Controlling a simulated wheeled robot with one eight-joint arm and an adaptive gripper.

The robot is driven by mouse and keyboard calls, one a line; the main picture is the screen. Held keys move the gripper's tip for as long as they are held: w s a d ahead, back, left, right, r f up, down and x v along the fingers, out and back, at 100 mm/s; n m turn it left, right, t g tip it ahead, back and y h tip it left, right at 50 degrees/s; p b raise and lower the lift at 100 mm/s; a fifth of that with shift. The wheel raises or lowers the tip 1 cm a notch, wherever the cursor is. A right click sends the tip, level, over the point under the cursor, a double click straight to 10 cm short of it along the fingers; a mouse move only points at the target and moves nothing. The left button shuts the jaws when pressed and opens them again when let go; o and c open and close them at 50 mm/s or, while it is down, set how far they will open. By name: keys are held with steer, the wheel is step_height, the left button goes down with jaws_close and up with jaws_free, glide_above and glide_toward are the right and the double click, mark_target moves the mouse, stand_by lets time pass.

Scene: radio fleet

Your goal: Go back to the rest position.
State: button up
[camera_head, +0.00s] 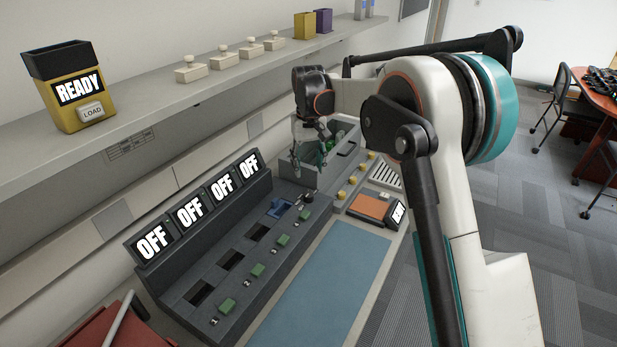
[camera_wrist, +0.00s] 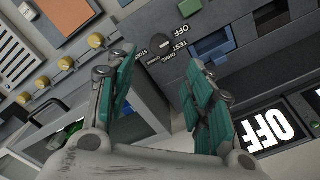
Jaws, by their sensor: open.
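My gripper (camera_head: 308,165) hangs over the far end of the dark console (camera_head: 228,262), near a grey open-topped bin. It shows up close in the wrist view (camera_wrist: 162,72), its teal-padded fingers spread with nothing between them. Below and beyond the fingers, the wrist view shows a small knob (camera_wrist: 160,42) labelled OFF and TEST, and a blue-lined slot (camera_wrist: 214,44). In the head view the blue slot piece (camera_head: 281,208) sits in the console's far slot; the nearer slots look dark and empty. My arm reaches in from the right.
Several OFF displays (camera_head: 188,210) stand along the console's back. A yellow READY box (camera_head: 72,90) and several white stamp-like items (camera_head: 223,58) stand on the shelf. The bin (camera_head: 338,150) holds green items. A blue mat (camera_head: 325,280) lies clear in front.

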steer(key=shift+r, duration=0.7)
steer(key=s+d+r+t, duration=0.1)
steer(key=s+d+r, duration=0.25)
steer(key=s, duration=0.25)
steer(key=s+d+r+m+t, duration=0.1)
steer(key=s+d+r, duration=0.2)
steer(key=s+r, duration=0.3)
steer(key=s+d+r+t, duration=0.1)
steer(key=s+d+r, duration=0.2)
steer(key=s, duration=0.4)
steer(key=s+d+f+t, duration=0.2)
steer(key=s+d+f, duration=0.1)
steer(key=s, duration=0.7)
steer(key=s+d+f+m+t, duration=0.1)
steer(key=s+d+f+t, duration=0.1)
steer(key=s, duration=0.9)
steer(key=shift+d+f, duration=0.5)
steer(key=shift+f, duration=0.45)
